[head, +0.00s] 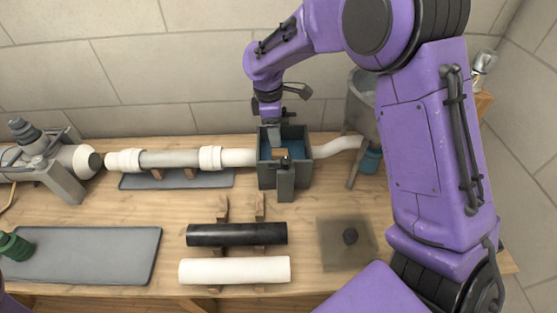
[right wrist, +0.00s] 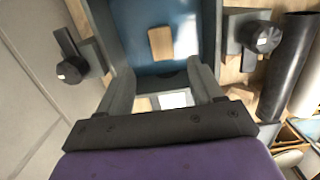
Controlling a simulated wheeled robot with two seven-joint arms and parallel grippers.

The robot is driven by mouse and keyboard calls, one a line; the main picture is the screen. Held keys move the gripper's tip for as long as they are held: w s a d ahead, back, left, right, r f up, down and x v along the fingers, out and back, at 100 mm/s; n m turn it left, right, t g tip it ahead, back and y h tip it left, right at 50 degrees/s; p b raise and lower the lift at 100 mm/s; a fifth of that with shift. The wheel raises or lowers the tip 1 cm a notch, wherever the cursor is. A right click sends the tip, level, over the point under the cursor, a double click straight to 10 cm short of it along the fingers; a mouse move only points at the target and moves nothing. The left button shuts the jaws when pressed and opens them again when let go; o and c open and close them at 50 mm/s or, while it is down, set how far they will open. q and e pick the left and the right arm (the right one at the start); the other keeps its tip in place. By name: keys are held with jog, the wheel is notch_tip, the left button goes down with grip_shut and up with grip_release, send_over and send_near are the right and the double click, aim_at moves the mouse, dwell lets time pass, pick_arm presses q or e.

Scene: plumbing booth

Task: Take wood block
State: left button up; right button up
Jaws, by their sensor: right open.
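The wood block (right wrist: 160,43) is a small tan rectangle lying in the blue-floored interior of a dark grey box (head: 267,180). In the head view the block (head: 279,153) shows partly, below my right gripper (head: 274,138). The right gripper comes down over the box from above. In the right wrist view its two grey fingers (right wrist: 163,75) are spread apart with nothing between them, and the block lies beyond the fingertips, apart from them. My left gripper is not in view.
A white and grey pipe (head: 170,159) meets the box on its left, and a white pipe (head: 338,146) leaves on its right. Black (head: 236,234) and white (head: 235,270) pipes lie on wooden supports in front. A grey mat (head: 95,255) lies at left.

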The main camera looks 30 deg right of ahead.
aim_at(279, 152)
jog(key=f, duration=0.6)
jog(key=s+d+f+p, duration=0.1)
jog(key=f, duration=0.3)
jog(key=shift+f, duration=0.1)
jog(key=c, duration=1.1)
